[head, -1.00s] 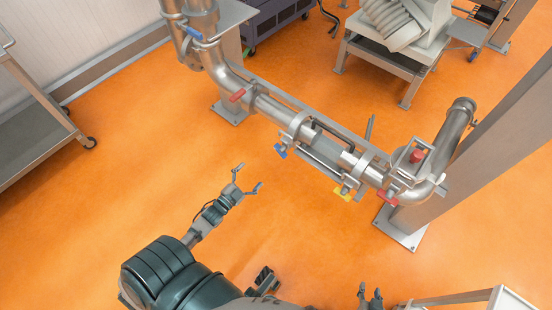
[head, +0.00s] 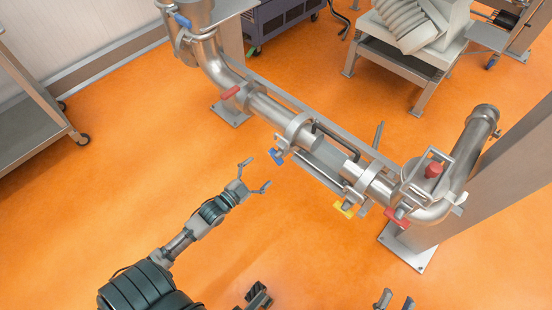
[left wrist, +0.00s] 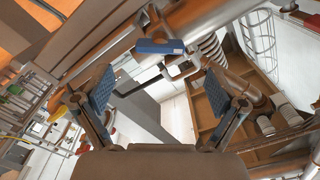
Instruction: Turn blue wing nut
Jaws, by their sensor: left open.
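The blue wing nut (head: 277,156) sits on a clamp around the horizontal steel pipe, on its near side. In the left wrist view the blue wing nut (left wrist: 160,46) is above the middle, beyond and between the spread fingers. My left gripper (head: 257,174) is open and empty, a little left of and below the blue wing nut in the head view, apart from it. In the left wrist view my left gripper (left wrist: 162,85) shows both ribbed finger pads wide apart. My right gripper (head: 396,299) is at the bottom edge, fingers apart and empty, partly cut off.
A yellow wing nut (head: 344,209) and red handles (head: 396,218) (head: 230,92) are along the same pipe (head: 268,108). Another blue part (head: 183,20) is at the upper left. A grey post (head: 500,185) stands right. Open orange floor (head: 130,120) lies left.

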